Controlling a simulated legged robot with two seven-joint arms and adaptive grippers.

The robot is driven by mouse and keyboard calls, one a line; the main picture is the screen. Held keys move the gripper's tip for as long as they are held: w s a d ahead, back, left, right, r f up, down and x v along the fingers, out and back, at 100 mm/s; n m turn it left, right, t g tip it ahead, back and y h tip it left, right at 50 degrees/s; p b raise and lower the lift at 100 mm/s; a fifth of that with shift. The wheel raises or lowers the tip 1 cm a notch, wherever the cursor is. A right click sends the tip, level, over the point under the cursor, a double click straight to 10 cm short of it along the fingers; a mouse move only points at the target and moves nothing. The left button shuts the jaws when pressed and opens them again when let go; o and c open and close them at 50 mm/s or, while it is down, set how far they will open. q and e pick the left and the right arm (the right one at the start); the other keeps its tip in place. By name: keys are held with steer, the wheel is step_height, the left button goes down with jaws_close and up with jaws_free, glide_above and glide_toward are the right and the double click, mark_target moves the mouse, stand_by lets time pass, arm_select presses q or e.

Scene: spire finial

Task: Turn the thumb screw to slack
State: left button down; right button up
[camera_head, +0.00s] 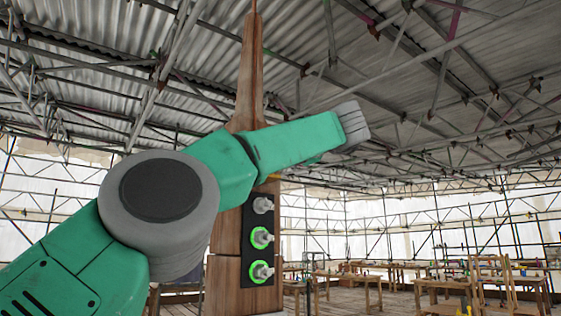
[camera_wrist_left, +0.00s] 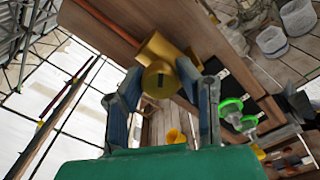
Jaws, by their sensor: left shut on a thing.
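A brass-coloured fitting with a round, dark-marked end, seemingly the thumb screw (camera_wrist_left: 160,79), sits against the wooden spire post in the left wrist view. My left gripper (camera_wrist_left: 162,86) is shut on it, one finger on each side. I cannot tell how far the screw is turned. My right gripper is in neither view.
The wooden post (camera_head: 227,232) rises to a point. Its black panel (camera_head: 251,222) carries three grey knobs, the lower two ringed in bright green. Workbenches (camera_head: 440,284) stand at the back right. Buckets (camera_wrist_left: 272,40) show in the wrist view.

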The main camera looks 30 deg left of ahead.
arm_select(q)
steer(key=n+b, duration=0.1)
steer(key=n, duration=0.4)
steer(key=shift+n, duration=0.3)
steer(key=shift+r+n, duration=0.1)
steer(key=shift+n, duration=2.2)
steer(key=c, duration=1.5)
jaws_free()
steer(key=o, duration=0.3)
steer(key=shift+w, duration=0.15)
steer(key=shift+w+a, duration=0.1)
steer(key=shift+w, duration=0.15)
